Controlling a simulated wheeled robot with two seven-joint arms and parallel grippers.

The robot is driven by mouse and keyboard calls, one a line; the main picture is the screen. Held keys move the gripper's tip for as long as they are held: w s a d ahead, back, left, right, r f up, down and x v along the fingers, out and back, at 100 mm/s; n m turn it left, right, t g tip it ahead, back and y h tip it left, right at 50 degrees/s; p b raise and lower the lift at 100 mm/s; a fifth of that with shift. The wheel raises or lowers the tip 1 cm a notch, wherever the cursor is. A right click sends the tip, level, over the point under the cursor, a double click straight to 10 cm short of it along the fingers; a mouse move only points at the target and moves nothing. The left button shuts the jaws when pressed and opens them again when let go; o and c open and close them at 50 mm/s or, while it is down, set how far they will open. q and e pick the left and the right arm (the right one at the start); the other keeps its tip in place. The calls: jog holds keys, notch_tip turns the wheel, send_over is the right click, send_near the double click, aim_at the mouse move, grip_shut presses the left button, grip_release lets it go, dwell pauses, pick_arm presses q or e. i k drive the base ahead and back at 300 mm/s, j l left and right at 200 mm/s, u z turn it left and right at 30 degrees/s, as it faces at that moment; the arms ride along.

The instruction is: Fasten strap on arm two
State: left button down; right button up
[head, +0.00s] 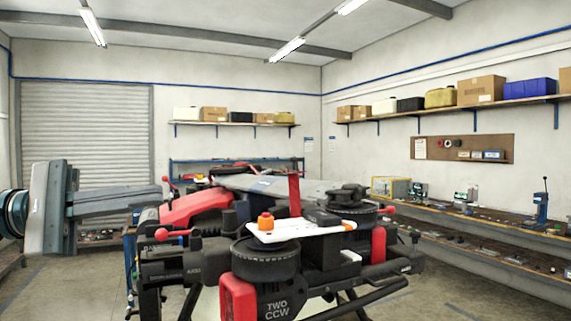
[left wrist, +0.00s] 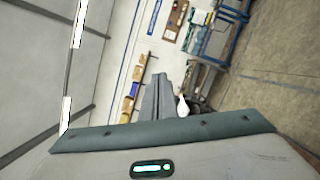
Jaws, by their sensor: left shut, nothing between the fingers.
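The spray drone (head: 330,272) stands in the middle of the head view with its arms folded. Its nearest motor (head: 277,307) is marked "TWO CCW". A white bar (head: 300,230) with orange ends lies across the top of that motor. A red upright strip (head: 294,194) stands behind the bar; I cannot tell whether it is the strap. My left gripper (head: 155,195) points right from the left edge, near the drone's left side. Its fingers are shut and empty, and they also show in the left wrist view (left wrist: 168,80). My right gripper is out of view.
Red-tipped levers (head: 173,233) stick out on the drone's left side. A long workbench (head: 500,230) with tools runs along the right wall. Shelves (head: 460,105) with boxes hang above it. Floor at the front left is open.

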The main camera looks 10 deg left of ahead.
aim_at(294, 177)
jog(key=i, duration=1.55)
